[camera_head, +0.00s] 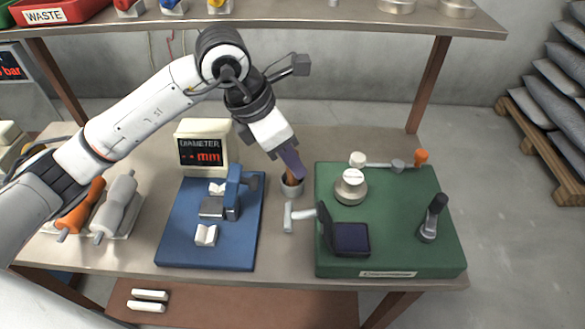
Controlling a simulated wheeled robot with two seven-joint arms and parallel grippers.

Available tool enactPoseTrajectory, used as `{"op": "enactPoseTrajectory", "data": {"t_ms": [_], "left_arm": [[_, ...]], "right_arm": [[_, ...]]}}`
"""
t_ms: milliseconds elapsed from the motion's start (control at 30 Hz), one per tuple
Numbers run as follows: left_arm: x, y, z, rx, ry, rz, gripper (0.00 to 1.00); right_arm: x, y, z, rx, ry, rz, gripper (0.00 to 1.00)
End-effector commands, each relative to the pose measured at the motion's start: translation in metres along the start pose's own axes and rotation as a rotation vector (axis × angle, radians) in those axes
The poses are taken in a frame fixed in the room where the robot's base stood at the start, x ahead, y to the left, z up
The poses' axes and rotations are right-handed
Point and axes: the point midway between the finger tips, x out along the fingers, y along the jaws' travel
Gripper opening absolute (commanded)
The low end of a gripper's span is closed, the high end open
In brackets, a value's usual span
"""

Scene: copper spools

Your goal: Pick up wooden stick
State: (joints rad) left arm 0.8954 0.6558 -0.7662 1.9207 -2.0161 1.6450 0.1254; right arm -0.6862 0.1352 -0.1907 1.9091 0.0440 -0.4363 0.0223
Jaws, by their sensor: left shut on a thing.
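My left arm reaches in from the left over the table. My left gripper (291,165) points down and is shut on a brown wooden stick (291,177). Only a short part of the stick shows below the fingers. Its lower end is inside a small grey cup (292,190) or at the cup's mouth; I cannot tell how deep. The upper part of the stick is hidden by the gripper. My right gripper is not in view.
A green board (405,245) with metal weights and handles lies right of the cup. A blue mat (180,246) with a measuring device lies left, before a diameter display (203,146). A small hammer-like tool (289,217) is in front. A shelf (330,22) spans the back above.

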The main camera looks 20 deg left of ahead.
Motion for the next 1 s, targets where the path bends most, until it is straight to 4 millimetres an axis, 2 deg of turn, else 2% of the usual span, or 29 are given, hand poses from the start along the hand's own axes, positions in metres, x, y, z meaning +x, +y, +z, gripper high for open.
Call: {"op": "enactPoseTrajectory", "data": {"t_ms": [233,367,733,1000], "left_arm": [[-0.002,0.0,0.001,0.0,-0.001,0.001,0.0],[-0.01,0.0,0.005,0.0,-0.004,0.002,0.0],[-0.065,-0.001,0.028,0.002,-0.005,0.004,0.0],[-0.078,-0.04,-0.015,0.004,-0.001,0.004,0.0]], "right_arm": [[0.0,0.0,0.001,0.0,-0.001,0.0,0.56],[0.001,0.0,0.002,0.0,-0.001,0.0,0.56],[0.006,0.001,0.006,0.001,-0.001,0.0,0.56],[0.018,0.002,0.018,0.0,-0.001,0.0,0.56]]}}
